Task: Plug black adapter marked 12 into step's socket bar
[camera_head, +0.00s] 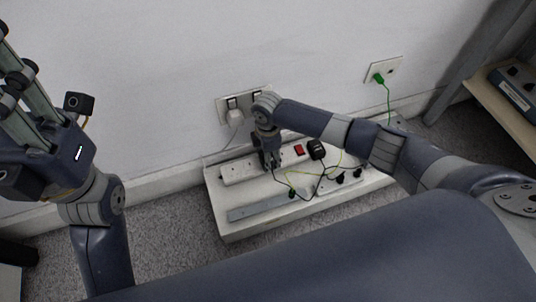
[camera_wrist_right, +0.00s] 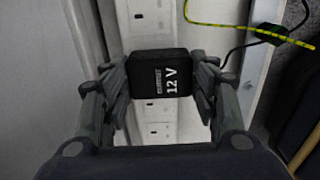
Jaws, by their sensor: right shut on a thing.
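The black adapter marked 12 V (camera_wrist_right: 160,74) sits between the fingers of my right gripper (camera_wrist_right: 162,88) in the right wrist view, its label facing the camera. The gripper is shut on it. The white socket bar (camera_wrist_right: 153,14) lies behind the adapter, with socket faces showing on both sides of it. In the head view my right gripper (camera_head: 268,161) points down over the socket bar (camera_head: 236,171) on the white step (camera_head: 225,196); the held adapter is mostly hidden there. I cannot tell whether its pins are in a socket. My left gripper (camera_head: 22,85) is raised at the left, away from the step; its opening is unclear.
Another black adapter (camera_head: 316,149) sits at the bar's right end, near a red switch (camera_head: 299,150). Black and yellow-green cables cross the step's right side. A grey strip (camera_head: 258,208) lies along the front. A wall socket (camera_head: 232,103) holds a white plug; a green plug (camera_head: 378,77) is farther right.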

